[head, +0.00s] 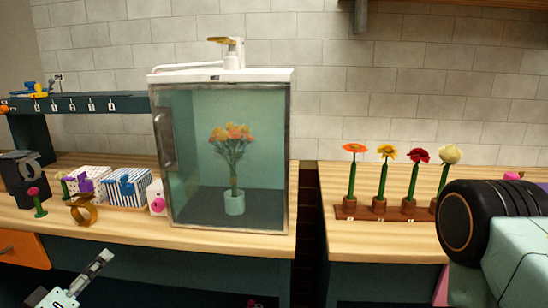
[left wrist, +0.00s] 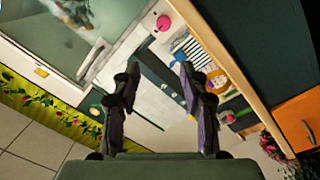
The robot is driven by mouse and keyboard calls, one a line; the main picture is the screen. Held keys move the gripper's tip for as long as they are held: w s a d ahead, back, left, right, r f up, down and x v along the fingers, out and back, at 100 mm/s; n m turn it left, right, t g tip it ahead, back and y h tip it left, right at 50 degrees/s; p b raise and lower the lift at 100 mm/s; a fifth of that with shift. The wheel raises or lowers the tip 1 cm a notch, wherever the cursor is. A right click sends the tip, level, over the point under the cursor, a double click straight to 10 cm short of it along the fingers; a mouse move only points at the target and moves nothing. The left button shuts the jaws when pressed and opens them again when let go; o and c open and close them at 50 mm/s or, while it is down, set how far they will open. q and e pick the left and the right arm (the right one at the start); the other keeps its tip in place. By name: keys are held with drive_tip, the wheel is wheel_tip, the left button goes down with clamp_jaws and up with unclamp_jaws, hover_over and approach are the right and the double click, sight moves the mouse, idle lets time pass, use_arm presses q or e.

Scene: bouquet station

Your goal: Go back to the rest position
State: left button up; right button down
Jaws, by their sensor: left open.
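My left gripper (head: 90,270) shows at the bottom left of the head view, in front of and below the counter edge, only partly in frame. In the left wrist view its two dark fingers (left wrist: 158,90) stand apart with nothing seen held between them. My right arm comes in at the lower right of the head view with a large black joint. Its gripper is out of frame.
A glass-fronted cabinet (head: 270,150) holding a bouquet (head: 232,140) in a pale vase (head: 234,203) stands on the left counter (head: 200,240). A wooden rack (head: 400,212) with several flowers stands right. An orange drawer front (head: 22,250) is at far left.

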use_arm(q)
drive_tip(key=s+d+f+m+g, duration=0.1)
drive_tip(key=s+d+f+g, duration=0.35)
drive_tip(key=f, duration=0.35)
drive_tip(key=s+d+f+m+g, duration=0.1)
drive_tip(key=s+d+f+g, duration=0.4)
drive_tip(key=f, duration=0.4)
drive_tip(key=s+d+f+m+g+y, duration=0.1)
drive_tip(key=s+f+g, duration=0.3)
drive_tip(key=s, duration=0.7)
drive_tip(key=s+d+f+m+g+y, duration=0.1)
drive_tip(key=s+d+f+m+g, duration=0.2)
drive_tip(key=s, duration=0.9)
drive_tip(key=shift+d+f+m+g+y, duration=0.3)
drive_tip(key=shift+f+m+g, duration=0.3)
drive_tip(key=shift+f+g, duration=0.35)
drive_tip(key=shift+s, duration=0.1)
